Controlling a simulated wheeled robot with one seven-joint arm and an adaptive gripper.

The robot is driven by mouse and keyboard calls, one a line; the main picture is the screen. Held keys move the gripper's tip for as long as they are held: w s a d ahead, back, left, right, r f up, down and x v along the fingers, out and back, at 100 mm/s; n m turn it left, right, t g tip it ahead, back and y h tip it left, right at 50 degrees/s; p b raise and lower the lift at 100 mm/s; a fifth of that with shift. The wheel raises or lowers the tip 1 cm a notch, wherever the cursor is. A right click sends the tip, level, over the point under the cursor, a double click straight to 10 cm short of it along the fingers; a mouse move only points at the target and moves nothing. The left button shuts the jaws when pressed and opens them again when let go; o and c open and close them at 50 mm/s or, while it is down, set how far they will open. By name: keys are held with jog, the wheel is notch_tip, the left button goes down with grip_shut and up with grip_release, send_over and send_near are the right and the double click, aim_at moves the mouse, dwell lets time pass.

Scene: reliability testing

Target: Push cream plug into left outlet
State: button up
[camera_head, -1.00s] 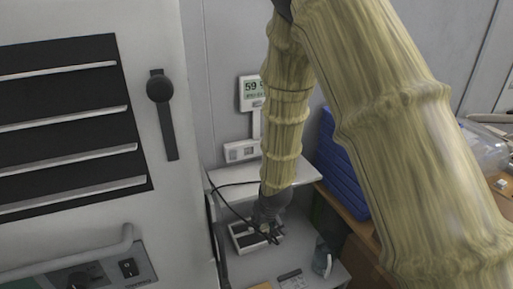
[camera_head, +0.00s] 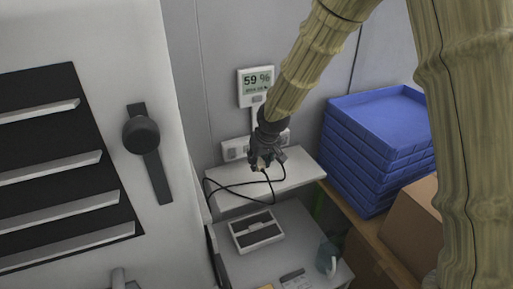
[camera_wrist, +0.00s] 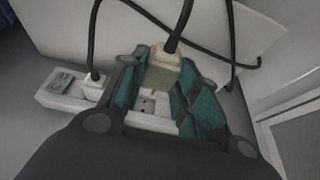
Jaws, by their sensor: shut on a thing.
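My gripper (camera_head: 262,163) is in front of the white outlet strip (camera_head: 235,150) on the wall, above the white shelf. In the wrist view my gripper (camera_wrist: 160,90) has its teal fingers shut on the cream plug (camera_wrist: 163,72), which trails a black cable. The plug also shows small in the head view (camera_head: 262,166). In the wrist view a free socket (camera_wrist: 148,105) shows between the fingers, close to the plug; the plug looks apart from it. A second pale plug (camera_wrist: 94,87) sits in the strip beside it. The fingers hide part of the strip.
A humidity display (camera_head: 257,82) hangs above the strip. Black cables (camera_head: 235,190) loop over the shelf (camera_head: 300,172). A white box with a dark inside (camera_head: 238,243) stands on the lower surface. Stacked blue trays (camera_head: 375,115) are at right, a white cabinet (camera_head: 70,40) at left.

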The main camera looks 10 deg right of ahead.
jog(key=shift+w+d+r, duration=0.1)
jog(key=shift+w+r, duration=0.15)
jog(key=shift+w, duration=0.65)
jog(key=shift+w+a+f, duration=0.15)
jog(key=shift+w+f, duration=0.1)
jog(key=shift+w, duration=0.2)
jog(key=shift+w+a+f, duration=0.1)
jog(key=shift+w+f, duration=0.15)
jog(key=shift+w, duration=0.2)
jog(key=shift+w+a, duration=0.2)
jog(key=shift+w, duration=0.55)
jog(key=shift+p, duration=0.45)
jog(key=shift+w+a+p, duration=0.2)
jog(key=shift+w+p, duration=0.45)
jog(key=shift+w, duration=0.35)
dwell(1.8)
